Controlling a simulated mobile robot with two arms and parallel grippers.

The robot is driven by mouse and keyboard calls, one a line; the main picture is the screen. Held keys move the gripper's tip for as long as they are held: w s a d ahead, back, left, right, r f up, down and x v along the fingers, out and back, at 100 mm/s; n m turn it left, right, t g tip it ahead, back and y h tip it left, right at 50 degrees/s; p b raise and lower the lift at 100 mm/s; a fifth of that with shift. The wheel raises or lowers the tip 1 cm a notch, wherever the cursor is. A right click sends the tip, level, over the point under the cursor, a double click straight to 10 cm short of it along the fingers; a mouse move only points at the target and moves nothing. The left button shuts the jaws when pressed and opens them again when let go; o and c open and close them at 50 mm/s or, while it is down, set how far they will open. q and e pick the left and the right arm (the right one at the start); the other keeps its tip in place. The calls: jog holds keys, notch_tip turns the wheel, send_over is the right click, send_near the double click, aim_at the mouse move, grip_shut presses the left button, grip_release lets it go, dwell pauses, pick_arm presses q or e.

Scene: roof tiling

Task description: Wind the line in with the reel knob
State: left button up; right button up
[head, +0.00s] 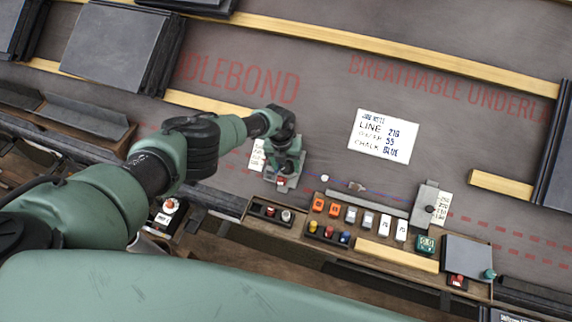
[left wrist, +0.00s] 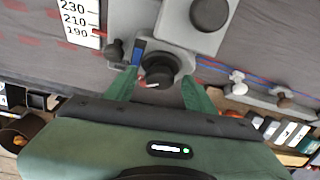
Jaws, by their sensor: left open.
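My left gripper (head: 284,168) reaches down over a grey line unit (head: 290,183) in the head view and hides much of it. In the left wrist view the open left gripper (left wrist: 160,88) has one green finger on each side of a dark round knob (left wrist: 158,66) with a pale and red mark on its front. I cannot tell whether the fingers touch it. A larger dark knob (left wrist: 210,13) sits on a grey block beyond, and a small dark knob (left wrist: 115,50) is to the left. A thin blue line (head: 375,190) runs right towards another grey unit (head: 424,205). My right gripper is not in view.
A number card (left wrist: 78,20) lies beside the unit. A note card (head: 384,136) reads LINE 210 and CHALK BLUE. A wooden tray (head: 305,235) with coloured blocks and knobs lies below the line. Stacked slates (head: 115,45) and wooden battens (head: 390,45) lie behind.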

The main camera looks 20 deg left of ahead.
aim_at(284, 167)
pick_arm(q)
jog(key=r+p, duration=0.1)
jog(key=r, duration=0.1)
jog(key=r+p, duration=0.1)
jog(key=r, duration=0.1)
jog(key=r+p, duration=0.1)
jog(key=r, duration=0.2)
jog(key=shift+s+a+p, duration=0.15)
jog(key=shift+a+p, duration=0.15)
jog(key=shift+r, duration=0.35)
